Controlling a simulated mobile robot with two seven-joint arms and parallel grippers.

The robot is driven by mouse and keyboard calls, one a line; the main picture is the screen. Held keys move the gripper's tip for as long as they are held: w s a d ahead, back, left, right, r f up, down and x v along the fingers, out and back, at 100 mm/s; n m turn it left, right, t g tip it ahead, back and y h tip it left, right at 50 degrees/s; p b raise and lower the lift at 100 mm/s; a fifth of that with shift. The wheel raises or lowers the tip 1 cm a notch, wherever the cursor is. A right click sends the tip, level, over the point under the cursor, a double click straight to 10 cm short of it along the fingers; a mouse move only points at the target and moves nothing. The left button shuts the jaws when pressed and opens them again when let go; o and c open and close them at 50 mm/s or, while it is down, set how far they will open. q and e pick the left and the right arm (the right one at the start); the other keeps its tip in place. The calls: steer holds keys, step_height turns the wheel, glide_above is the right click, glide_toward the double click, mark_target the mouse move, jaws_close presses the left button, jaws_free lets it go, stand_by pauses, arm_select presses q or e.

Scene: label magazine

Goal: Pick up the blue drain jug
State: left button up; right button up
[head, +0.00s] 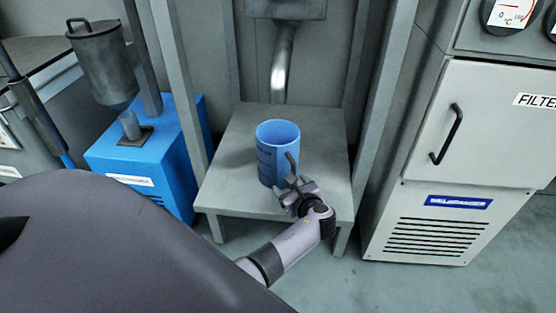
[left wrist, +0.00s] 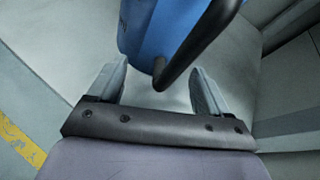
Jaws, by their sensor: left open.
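The blue drain jug (head: 272,158) stands upright on a low grey metal stand (head: 228,155), below a metal pipe. Its dark handle (head: 291,163) faces toward me and to the right. My left gripper (head: 293,187) is at the handle side of the jug, low down near the handle. In the left wrist view the blue jug (left wrist: 151,25) is at the top. The lower end of the handle (left wrist: 185,60) reaches between the two spread fingers of the gripper (left wrist: 157,75). There is a gap on both sides of it. My right gripper is not in view.
A metal drain pipe (head: 282,65) comes down behind the jug. Grey uprights (head: 179,80) flank the stand. A blue box (head: 150,160) stands at left, and a grey filter cabinet (head: 465,130) at right. The stand top beside the jug is clear.

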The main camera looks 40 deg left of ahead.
arm_select(q)
steer(key=shift+w+a+f, duration=0.2)
steer(key=shift+w+a, duration=0.1)
steer(key=shift+a, duration=0.2)
jaws_close()
